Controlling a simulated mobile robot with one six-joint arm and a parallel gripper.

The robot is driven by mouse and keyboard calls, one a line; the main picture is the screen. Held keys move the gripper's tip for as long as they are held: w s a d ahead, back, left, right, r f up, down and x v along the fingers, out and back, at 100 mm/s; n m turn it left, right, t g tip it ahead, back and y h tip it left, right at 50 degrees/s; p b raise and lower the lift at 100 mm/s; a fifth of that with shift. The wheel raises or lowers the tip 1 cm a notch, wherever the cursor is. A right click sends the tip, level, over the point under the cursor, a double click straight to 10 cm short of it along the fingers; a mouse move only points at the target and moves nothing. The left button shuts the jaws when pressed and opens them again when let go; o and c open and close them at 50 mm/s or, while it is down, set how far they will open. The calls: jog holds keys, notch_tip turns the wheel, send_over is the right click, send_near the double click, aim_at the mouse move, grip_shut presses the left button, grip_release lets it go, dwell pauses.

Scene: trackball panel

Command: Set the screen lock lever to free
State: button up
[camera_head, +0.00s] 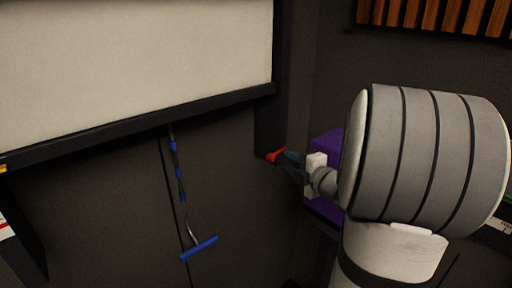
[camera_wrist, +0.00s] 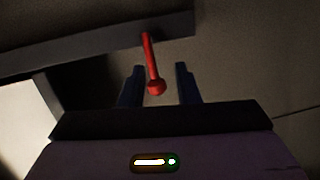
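The red lock lever (camera_head: 274,156) with a round knob sits on the dark frame post to the right of the screen (camera_head: 140,60). It also shows in the wrist view (camera_wrist: 149,58), reaching down from a dark bar, with its knob between my fingers. My gripper (camera_head: 284,159) is at the lever, coming from the right. In the wrist view my gripper (camera_wrist: 160,84) is open, with a gap on each side of the knob; the gap looks wider on the right. No free or locked marking is readable.
A pull rod with a blue handle (camera_head: 199,248) hangs below the screen's dark lower bar (camera_head: 140,127). Wooden slats (camera_head: 430,15) are on the wall at upper right. The wall around the rod is clear.

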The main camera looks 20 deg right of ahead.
aim_at(276, 155)
jog(key=w+a+n+y, duration=0.1)
jog(key=w+a+n+y+p, duration=0.1)
jog(key=w, duration=0.1)
jog(key=w+n+y+p, duration=0.1)
jog(key=w, duration=0.1)
jog(key=shift+w+a+r, duration=0.2)
jog(key=shift+a, duration=0.2)
grip_shut()
dwell(0.4)
dwell(0.3)
